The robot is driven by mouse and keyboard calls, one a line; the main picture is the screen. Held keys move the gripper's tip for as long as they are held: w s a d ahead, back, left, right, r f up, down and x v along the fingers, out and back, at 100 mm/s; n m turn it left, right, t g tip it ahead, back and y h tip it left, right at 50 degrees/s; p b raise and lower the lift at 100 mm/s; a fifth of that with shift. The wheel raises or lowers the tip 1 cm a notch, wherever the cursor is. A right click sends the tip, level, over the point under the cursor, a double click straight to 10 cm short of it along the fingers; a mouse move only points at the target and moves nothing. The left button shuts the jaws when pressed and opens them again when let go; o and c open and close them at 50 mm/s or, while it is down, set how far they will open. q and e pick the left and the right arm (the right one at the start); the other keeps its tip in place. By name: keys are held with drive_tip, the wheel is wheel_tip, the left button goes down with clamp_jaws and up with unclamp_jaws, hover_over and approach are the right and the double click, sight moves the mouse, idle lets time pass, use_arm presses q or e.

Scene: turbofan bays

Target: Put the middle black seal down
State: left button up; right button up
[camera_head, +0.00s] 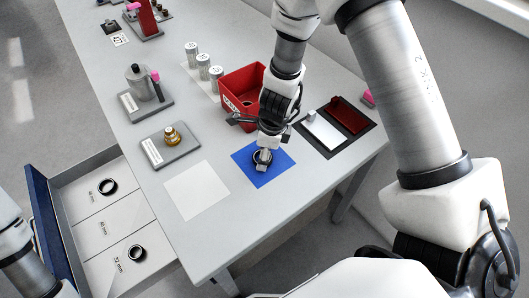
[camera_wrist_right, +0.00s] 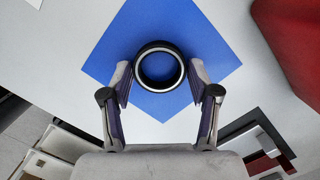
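The black seal (camera_wrist_right: 138,68), a ring with a pale inner rim, is over the blue square mat (camera_wrist_right: 110,60) and appears to lie flat on it. My right gripper (camera_wrist_right: 160,70) points down at the mat with one finger on each side of the seal. Narrow slivers of blue seem to show between its fingertips and the ring. In the head view, the right gripper (camera_head: 262,160) covers much of the seal. Two other black seals lie in the open drawer, one at the back (camera_head: 108,187) and one at the front (camera_head: 137,253). The drawer's middle compartment (camera_head: 110,222) is empty. My left gripper is out of view.
A white square (camera_head: 196,190) lies left of the blue mat. A red bin (camera_head: 240,85) stands behind my right gripper. A grey plate with a brass part (camera_head: 172,137) is at the left. A dark tray with a red compartment (camera_head: 347,115) is at the right.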

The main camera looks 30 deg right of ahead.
sight(271, 157)
drive_tip(key=shift+o, duration=0.4)
drive_tip(key=shift+w, duration=0.1)
drive_tip(key=shift+r+p, duration=0.35)
drive_tip(key=shift+r, duration=0.05)
wheel_tip(271, 157, up, 12)
drive_tip(key=s+d+p, duration=0.1)
drive_tip(key=p, duration=0.9)
drive_tip(key=shift+d+f, duration=0.2)
drive_tip(key=shift+d, duration=0.05)
drive_tip(key=shift+s, duration=0.1)
